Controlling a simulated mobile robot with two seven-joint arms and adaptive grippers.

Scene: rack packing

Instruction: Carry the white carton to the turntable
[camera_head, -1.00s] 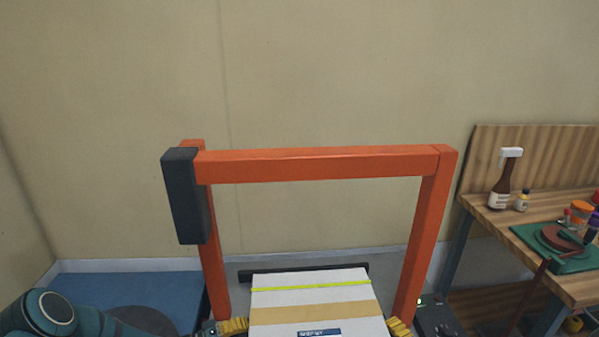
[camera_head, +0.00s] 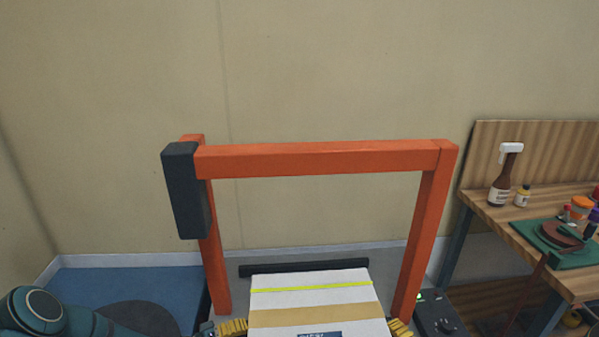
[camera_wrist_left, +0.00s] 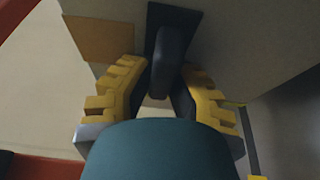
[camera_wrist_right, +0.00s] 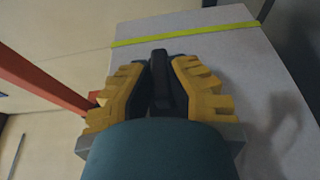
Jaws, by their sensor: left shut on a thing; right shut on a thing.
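The white carton (camera_head: 315,294), with a tan tape band, a yellow-green strap and a blue label, shows at the bottom middle of the head view, level-looking between both grippers. My left gripper (camera_wrist_left: 160,82) is shut on a dark handle on one carton side. My right gripper (camera_wrist_right: 162,75) is shut on a dark handle on the opposite side; its yellow fingers also show in the head view (camera_head: 399,327). The carton's near end is cut off by the frame. A dark round disc on a blue base (camera_head: 90,287), seemingly the turntable, lies at lower left, partly behind my left arm.
An orange gate frame (camera_head: 320,158) with a dark box (camera_head: 186,192) on its left post stands ahead, beyond the carton. A dark bar (camera_head: 300,268) lies behind the carton. A wooden bench (camera_head: 490,212) with bottles and tools stands at right. A dark control box (camera_head: 437,315) is near the right post.

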